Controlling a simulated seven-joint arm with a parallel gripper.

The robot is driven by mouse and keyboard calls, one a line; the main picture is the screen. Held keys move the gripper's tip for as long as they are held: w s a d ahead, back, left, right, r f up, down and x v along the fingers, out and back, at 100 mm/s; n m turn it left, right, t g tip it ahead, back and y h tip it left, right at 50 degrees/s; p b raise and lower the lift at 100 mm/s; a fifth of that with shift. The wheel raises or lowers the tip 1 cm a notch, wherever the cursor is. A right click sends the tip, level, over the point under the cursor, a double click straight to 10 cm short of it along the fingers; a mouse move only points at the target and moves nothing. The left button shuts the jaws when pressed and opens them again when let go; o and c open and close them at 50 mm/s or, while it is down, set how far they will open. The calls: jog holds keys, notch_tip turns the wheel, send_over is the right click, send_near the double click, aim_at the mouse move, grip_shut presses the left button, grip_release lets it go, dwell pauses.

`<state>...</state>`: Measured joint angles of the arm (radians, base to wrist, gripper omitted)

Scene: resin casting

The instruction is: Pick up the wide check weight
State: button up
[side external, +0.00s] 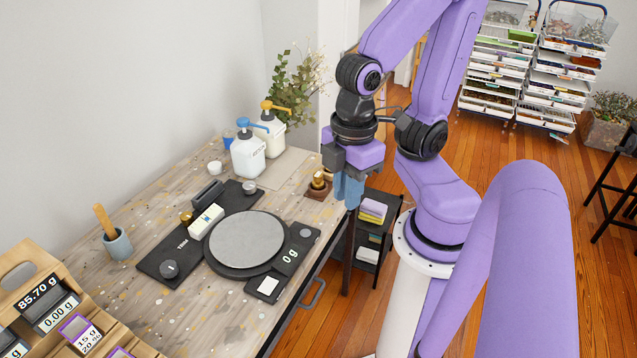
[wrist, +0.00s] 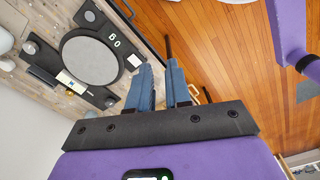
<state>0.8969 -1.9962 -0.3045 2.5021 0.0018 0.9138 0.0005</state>
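A brass weight (side external: 318,180) stands on a small dark brown base near the table's right edge in the side view. A second small brass piece (side external: 187,217) is by the scale's left side. I cannot tell from the size which is the wide check weight. My gripper (side external: 348,190) hangs with its blue fingers pointing down, just right of the brass weight on the brown base and apart from it. In the wrist view the two blue fingers (wrist: 162,85) are spread with a gap between them, and nothing shows held there.
A black scale with a round grey plate (side external: 246,240) fills the table's middle. White pump bottles (side external: 247,158) stand behind, with a cup holding a wooden stick (side external: 117,243) at left. A wooden rack (side external: 75,300) is at front left. A dark shelf cart (side external: 372,235) stands beside the table.

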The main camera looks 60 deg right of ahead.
aim_at(319, 174)
jog(key=o, duration=0.7)
jog(key=w+d+f+n+t+h, duration=0.1)
jog(key=w+d+f+n+h, duration=0.1)
jog(key=w+d+f+h, duration=0.9)
jog(key=w+d+f+n+h, duration=0.1)
jog(key=w+d+f+n, duration=0.1)
jog(key=d+f, duration=0.2)
jog(key=w+d+f+n+t, duration=0.1)
jog(key=w+d+f+n, duration=0.1)
jog(key=d, duration=0.5)
jog(key=w+d+f+n+t+h, duration=0.1)
jog(key=w+d+f+n, duration=0.1)
jog(key=w+d+f, duration=0.2)
jog(key=shift+w+d+f+h, duration=0.2)
jog(key=shift+d+f+h, duration=0.1)
jog(key=shift+d+f, duration=0.9)
jog(key=shift+w+a+f+x, duration=0.1)
jog(key=shift+f+x, duration=0.05)
jog(key=shift+x, duration=0.7)
jog(key=shift+w+a+f+x, duration=0.1)
jog(key=shift+f+x, duration=0.05)
jog(key=shift+x, duration=0.75)
jog(key=shift+w+a+f+x, duration=0.1)
jog(key=shift+f+x, duration=0.05)
jog(key=shift+x, duration=0.7)
